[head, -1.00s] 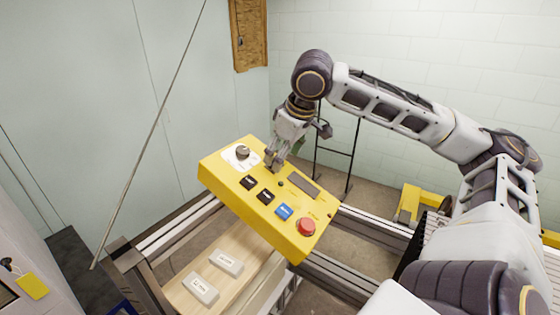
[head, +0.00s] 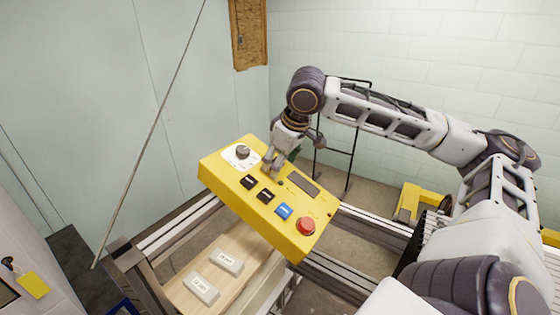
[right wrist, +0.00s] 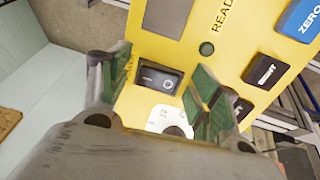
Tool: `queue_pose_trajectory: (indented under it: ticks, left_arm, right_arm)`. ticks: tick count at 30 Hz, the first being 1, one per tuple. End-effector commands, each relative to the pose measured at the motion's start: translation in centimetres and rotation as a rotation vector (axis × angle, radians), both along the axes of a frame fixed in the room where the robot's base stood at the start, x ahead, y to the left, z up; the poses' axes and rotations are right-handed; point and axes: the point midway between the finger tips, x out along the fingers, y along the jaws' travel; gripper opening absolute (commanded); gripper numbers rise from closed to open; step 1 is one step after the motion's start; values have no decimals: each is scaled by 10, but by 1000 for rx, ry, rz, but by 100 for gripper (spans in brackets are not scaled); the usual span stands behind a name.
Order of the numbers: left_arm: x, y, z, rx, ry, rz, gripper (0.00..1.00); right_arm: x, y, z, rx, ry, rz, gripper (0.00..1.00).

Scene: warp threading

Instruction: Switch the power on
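A yellow control box (head: 287,198) stands tilted in the middle of the head view. Its power rocker switch (right wrist: 158,80), black and marked with a line and a circle, shows in the right wrist view. My right gripper (head: 271,167) is over the top edge of the box and hides the switch in the head view. In the right wrist view the green-padded fingers of my right gripper (right wrist: 155,92) are apart, one on each side of the switch, with nothing held. I cannot tell whether the fingertips touch the panel. My left gripper is not in view.
The panel also has a knob (head: 242,152), two black buttons, a blue button (head: 284,211), a red button (head: 306,226) and a dark display (head: 303,184). Two white labelled blocks lie on a wooden board (head: 240,273) below. Metal rails run beside the box.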

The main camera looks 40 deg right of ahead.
Motion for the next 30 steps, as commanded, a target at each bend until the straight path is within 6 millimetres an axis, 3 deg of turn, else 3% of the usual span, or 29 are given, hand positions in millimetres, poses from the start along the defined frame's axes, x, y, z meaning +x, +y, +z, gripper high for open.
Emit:
queue_pose_trajectory:
  ticks: [1,11,30]
  left_arm:
    - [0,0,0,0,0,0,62]
    - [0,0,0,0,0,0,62]
    - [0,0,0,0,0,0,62]
  right_arm:
    - [0,0,0,0,0,0,57]
    - [0,0,0,0,0,0,17]
    - [1,-4,1,86,26,34,17]
